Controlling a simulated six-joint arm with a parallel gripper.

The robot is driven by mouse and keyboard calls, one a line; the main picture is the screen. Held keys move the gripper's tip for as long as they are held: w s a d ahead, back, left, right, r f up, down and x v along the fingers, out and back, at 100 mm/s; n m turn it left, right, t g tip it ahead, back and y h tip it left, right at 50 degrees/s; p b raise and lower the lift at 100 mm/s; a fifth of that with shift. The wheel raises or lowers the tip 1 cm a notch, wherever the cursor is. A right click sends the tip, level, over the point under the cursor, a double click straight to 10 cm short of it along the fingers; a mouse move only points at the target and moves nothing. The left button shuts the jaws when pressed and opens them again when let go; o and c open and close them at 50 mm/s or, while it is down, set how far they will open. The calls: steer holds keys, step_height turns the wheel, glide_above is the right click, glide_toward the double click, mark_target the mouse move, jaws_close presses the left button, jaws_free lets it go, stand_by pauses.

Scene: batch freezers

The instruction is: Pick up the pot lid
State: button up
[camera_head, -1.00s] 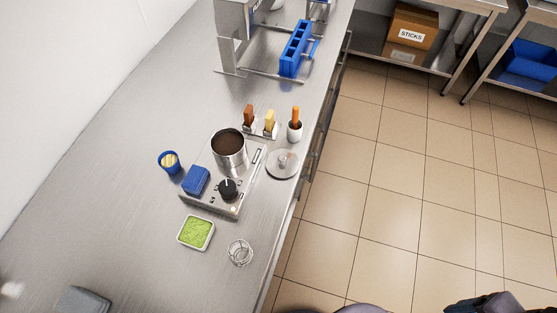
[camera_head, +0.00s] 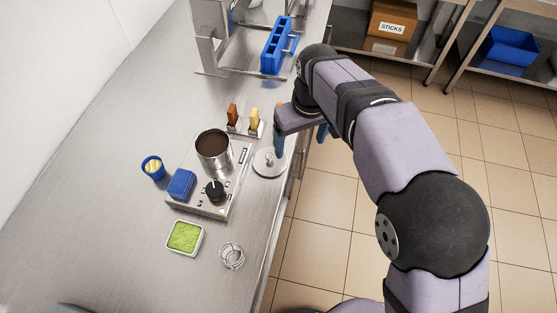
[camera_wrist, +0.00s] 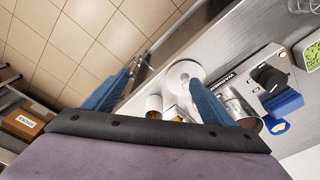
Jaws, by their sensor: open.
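The pot lid (camera_head: 268,163) is a round steel disc with a small knob. It lies flat on the steel counter near its front edge, right of the pot. The lid also shows in the wrist view (camera_wrist: 184,76), partly behind one blue finger. My gripper (camera_head: 303,138) is open and empty, with its blue fingers spread wide. In the head view one finger is above the lid's far side and the other is out past the counter edge. In the wrist view my gripper (camera_wrist: 155,95) has the lid nearer its right finger. The pot (camera_head: 214,152) holds a dark brown content.
The pot stands on a hot plate (camera_head: 226,195) with a black knob and a blue block (camera_head: 181,184). Brown and yellow bars (camera_head: 254,122) stand behind the lid.

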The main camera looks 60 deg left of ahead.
steer(key=n, duration=0.2)
glide_above(270, 156)
steer(key=d, duration=0.1)
steer(key=shift+a+f+p, duration=0.2)
steer(key=shift+f+p, duration=0.7)
steer(key=shift+f, duration=1)
steer(key=shift+a+f+p, duration=0.2)
steer(key=shift+f+p, duration=0.65)
steer(key=shift+f, duration=1.05)
steer(key=c, duration=0.7)
